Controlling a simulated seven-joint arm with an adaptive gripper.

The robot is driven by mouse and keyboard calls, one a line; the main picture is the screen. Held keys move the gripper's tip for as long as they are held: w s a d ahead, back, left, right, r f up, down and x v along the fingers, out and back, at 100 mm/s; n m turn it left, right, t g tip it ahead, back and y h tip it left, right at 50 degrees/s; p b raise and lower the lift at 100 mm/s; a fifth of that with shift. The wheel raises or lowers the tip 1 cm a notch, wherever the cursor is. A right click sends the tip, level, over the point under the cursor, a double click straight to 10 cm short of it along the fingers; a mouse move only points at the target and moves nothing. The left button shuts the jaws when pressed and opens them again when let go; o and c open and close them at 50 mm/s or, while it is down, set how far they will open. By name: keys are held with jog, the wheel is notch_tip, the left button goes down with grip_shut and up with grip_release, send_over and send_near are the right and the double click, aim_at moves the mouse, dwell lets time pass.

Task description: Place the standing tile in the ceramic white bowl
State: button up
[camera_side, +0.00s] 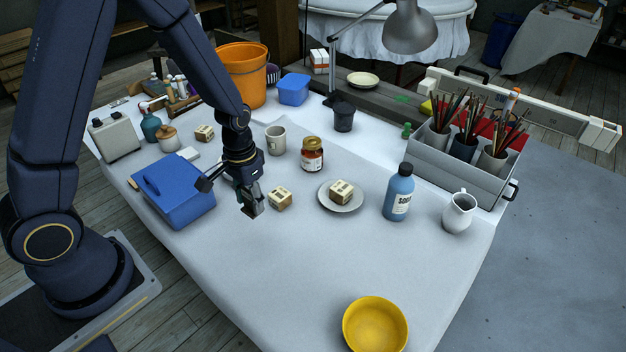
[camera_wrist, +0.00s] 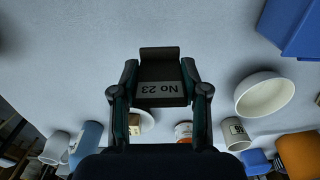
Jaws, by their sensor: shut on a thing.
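My gripper (camera_wrist: 160,98) is shut on a dark, flat tile (camera_wrist: 160,62) with a pale label reading "No 23", upside down in the wrist view. In the side view my gripper (camera_side: 250,206) points down in front of the blue box, and the tile there is small and mostly covered by the fingers. A white ceramic bowl (camera_wrist: 265,95) shows at the right of the wrist view, apart from the tile, between the blue box and a mug.
A blue lidded box (camera_side: 178,195) stands left of my gripper. A wooden block (camera_side: 280,198) lies close to its right. A mug (camera_side: 276,140), jar (camera_side: 312,155), plate with a block (camera_side: 326,204) and soap bottle (camera_side: 398,195) stand beyond. The front cloth is clear except for a yellow bowl (camera_side: 375,325).

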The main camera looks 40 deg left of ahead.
dwell(0.3)
jog(key=shift+s+r+m, duration=0.1)
jog(key=shift+s+m, duration=0.05)
jog(key=shift+m, duration=0.15)
jog(key=w+a+r+m, duration=0.1)
jog(key=w+a+r, duration=0.2)
jog(key=w+a, duration=0.45)
jog(key=w+a+r, duration=0.2)
jog(key=w+a, duration=0.4)
jog(key=a, duration=0.2)
jog(key=s+a+f+n, duration=0.1)
jog(key=a, duration=0.6)
jog(key=shift+d+f, duration=0.15)
jog(key=shift+f, duration=2.5)
jog(key=shift+d+f, duration=0.1)
jog(key=shift+f, duration=2.55)
